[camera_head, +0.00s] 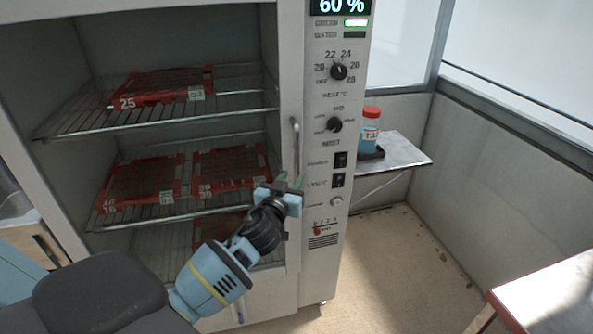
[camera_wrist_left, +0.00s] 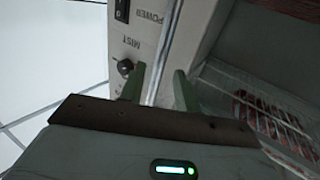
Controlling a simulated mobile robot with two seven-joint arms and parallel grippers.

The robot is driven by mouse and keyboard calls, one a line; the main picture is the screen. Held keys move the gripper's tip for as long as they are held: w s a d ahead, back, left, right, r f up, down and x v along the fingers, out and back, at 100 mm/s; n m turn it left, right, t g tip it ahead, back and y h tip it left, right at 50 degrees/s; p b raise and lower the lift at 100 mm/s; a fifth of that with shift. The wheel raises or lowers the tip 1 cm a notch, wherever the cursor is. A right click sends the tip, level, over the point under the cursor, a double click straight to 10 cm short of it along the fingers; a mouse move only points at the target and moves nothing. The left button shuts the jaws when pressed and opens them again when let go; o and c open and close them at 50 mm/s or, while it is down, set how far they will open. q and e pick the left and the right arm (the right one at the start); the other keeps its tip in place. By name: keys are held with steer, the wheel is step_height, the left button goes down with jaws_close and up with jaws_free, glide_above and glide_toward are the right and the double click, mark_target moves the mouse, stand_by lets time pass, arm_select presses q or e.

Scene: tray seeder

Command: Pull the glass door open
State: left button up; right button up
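The glass door of the tall cabinet appears closed; its pale right-hand frame (camera_head: 291,90) meets the control panel, and the clear pane itself is hard to make out. A thin vertical metal handle (camera_head: 295,142) is on that frame. My left gripper (camera_head: 290,181) is at the handle's lower end. In the left wrist view, the left gripper (camera_wrist_left: 158,88) has its two green fingers apart, with a metal bar, the handle (camera_wrist_left: 160,62), running between them. A gap shows on both sides of the bar, so it is not clamped. My right gripper is out of view.
Behind the door, wire shelves (camera_head: 160,119) hold several red trays (camera_head: 235,170). The control panel (camera_head: 323,190) with knobs and switches is right of the handle. A side shelf (camera_head: 405,152) holds a red-capped jar (camera_head: 370,128). A table (camera_head: 550,300) stands at lower right; floor between is clear.

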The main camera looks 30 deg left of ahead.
mark_target(296, 172)
arm_select(q)
steer(key=shift+x, duration=2.5)
jaws_close()
